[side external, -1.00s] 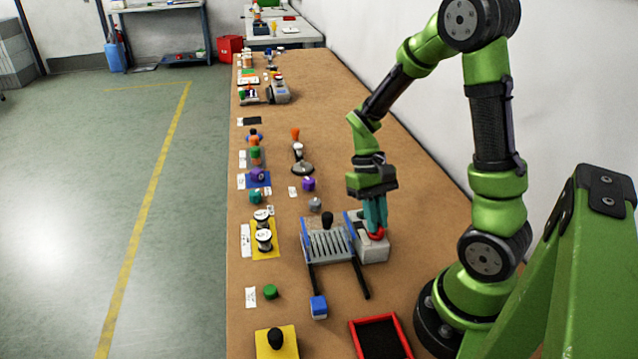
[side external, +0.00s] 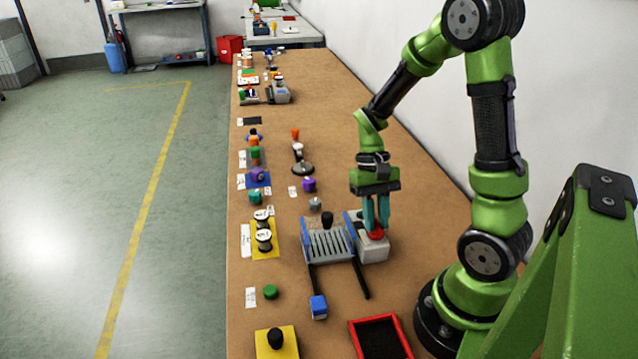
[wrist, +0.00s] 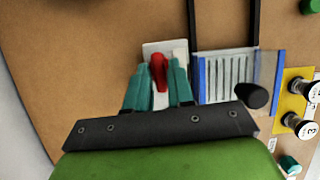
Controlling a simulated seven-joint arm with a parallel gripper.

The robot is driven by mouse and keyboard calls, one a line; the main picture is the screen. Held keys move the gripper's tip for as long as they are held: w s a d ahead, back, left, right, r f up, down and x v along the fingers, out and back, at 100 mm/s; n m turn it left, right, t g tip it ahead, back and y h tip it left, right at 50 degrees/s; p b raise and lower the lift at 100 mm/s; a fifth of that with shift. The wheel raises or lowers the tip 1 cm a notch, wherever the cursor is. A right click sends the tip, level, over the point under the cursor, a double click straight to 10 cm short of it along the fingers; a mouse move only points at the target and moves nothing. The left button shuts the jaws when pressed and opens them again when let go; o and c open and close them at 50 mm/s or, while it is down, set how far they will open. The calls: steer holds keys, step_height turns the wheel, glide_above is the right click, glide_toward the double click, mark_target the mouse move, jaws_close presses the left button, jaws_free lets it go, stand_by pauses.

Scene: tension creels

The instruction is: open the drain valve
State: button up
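A red handle (side external: 376,235) sits on a pale grey block (side external: 372,252) beside the slatted grey rack; I take it as the drain valve. In the wrist view the red handle (wrist: 158,72) lies lengthwise between my two teal fingertips, over the white top of the block (wrist: 165,48). My gripper (side external: 376,222) points down directly over the handle. Its fingers are apart, one on each side of the handle. In the wrist view my gripper (wrist: 160,75) shows narrow gaps beside the handle, so it looks open; contact low down cannot be told.
The slatted rack (side external: 330,243) with blue side rails and a black knob (side external: 327,219) stands just left of the block. A red-rimmed tray (side external: 381,338) is at the front. The brown table is clear at the back right.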

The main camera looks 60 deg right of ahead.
steer(key=shift+o, duration=1.3)
steer(key=v, duration=1.7)
steer(key=shift+f, duration=0.15)
steer(key=s+a+r+n+t, duration=0.1)
steer(key=a+n+t, duration=0.1)
steer(key=a+t, duration=0.3)
steer(key=s+a+r+n+t+h, duration=0.1)
steer(key=a+t, duration=0.4)
steer(key=a, duration=0.6)
steer(key=shift+s+a+n, duration=0.25)
steer(key=shift+s+n, duration=0.45)
steer(key=shift+s, duration=0.05)
